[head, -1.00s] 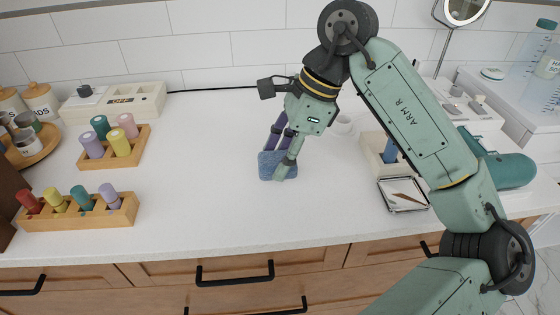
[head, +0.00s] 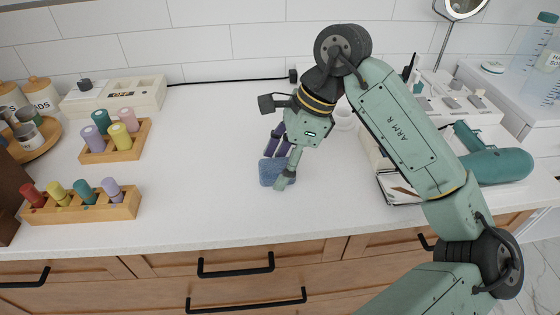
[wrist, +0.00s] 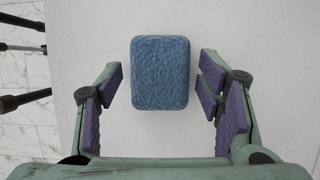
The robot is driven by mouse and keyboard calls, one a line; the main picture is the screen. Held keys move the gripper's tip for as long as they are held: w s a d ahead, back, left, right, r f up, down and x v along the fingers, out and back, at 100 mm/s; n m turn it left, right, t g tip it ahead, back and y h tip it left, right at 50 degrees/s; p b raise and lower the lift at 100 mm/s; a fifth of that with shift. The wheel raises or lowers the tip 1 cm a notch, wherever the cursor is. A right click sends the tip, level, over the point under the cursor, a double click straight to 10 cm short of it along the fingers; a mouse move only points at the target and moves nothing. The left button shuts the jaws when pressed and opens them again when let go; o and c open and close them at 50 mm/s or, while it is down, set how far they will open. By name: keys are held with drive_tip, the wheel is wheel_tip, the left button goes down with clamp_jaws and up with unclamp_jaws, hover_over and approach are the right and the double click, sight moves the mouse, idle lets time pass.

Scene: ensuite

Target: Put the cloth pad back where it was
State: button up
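The cloth pad (head: 270,173) is a blue, rounded rectangular block on the white counter, near the middle of the head view. It also shows whole in the wrist view (wrist: 160,73). My gripper (head: 284,163) is over it, pointing down. In the wrist view my gripper (wrist: 160,88) is open, with one purple-padded finger on each side of the pad. A clear gap shows between the pad and each finger. In the head view a finger hides part of the pad's right side.
Wooden racks of coloured bottles (head: 118,157) (head: 82,217) stand at the left. At right are a small tray (head: 397,201), partly behind my arm, a teal hair dryer (head: 498,167) and a white cup (head: 343,112). The counter left of the pad is clear.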

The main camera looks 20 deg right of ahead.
drive_tip(key=shift+r, duration=0.1)
drive_tip(key=b+v, duration=0.1)
drive_tip(key=v, duration=1.1)
drive_tip(key=shift+b, duration=0.3)
